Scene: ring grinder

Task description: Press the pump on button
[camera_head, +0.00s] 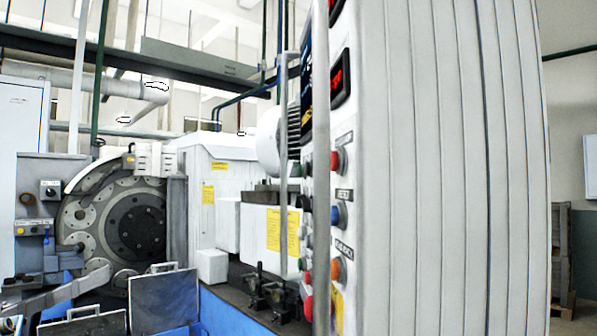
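The control panel (345,110) of the ring grinder stands at the centre right, its face seen almost edge-on. Its buttons run down the face: a red button (338,161), a blue button (338,215) and an orange-red button (337,268) form one column. Several smaller buttons show to their left, partly behind a vertical grey bar (321,180). A larger red knob (309,307) sits low down. The labels are too slanted and small to read, so I cannot tell which button is the pump on button. My gripper is not in view.
The panel's ribbed light grey side (455,170) fills the right. The grinder's round disc (137,225) is at the left. A blue machine base (228,315) and dark clamps (262,288) lie low in the middle. The vertical bar stands in front of the panel face.

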